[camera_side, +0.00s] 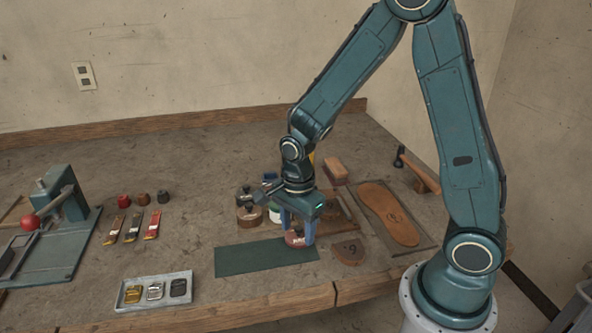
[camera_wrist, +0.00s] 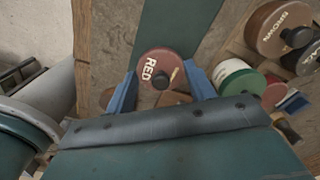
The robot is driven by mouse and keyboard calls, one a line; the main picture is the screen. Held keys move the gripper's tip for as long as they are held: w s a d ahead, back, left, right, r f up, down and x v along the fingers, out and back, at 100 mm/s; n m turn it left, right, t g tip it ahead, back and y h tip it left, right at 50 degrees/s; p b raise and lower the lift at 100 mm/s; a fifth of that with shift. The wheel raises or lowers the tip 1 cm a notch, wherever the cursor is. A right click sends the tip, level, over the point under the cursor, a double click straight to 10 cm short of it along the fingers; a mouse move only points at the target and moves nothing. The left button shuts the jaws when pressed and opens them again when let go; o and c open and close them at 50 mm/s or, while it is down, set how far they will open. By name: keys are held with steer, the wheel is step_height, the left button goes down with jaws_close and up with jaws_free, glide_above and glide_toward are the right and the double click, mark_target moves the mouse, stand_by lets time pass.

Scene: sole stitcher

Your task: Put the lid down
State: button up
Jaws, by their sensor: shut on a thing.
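A round red lid (camera_wrist: 160,66) marked RED sits between the two blue fingers of my gripper (camera_wrist: 162,88) in the wrist view. In the side view my gripper (camera_side: 297,240) points down, shut on the lid, low over the front of the bench by the right end of the dark green mat (camera_side: 255,258). The lid shows there as a reddish shape (camera_side: 295,239) partly covered by the fingers. I cannot tell whether it touches the surface or what lies under it.
A brown heel piece (camera_side: 348,251) lies just right, with a shoe sole (camera_side: 389,214) beyond. A buckle tray (camera_side: 154,291) is front left. The mat is bare on its left.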

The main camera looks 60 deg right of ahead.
mark_target(298, 233)
steer(key=shift+f, duration=1.7)
steer(key=shift+f, duration=0.15)
steer(key=o, duration=1)
steer(key=shift+c, duration=0.2)
step_height(298, 233, up, 12)
steer(key=shift+r, duration=0.2)
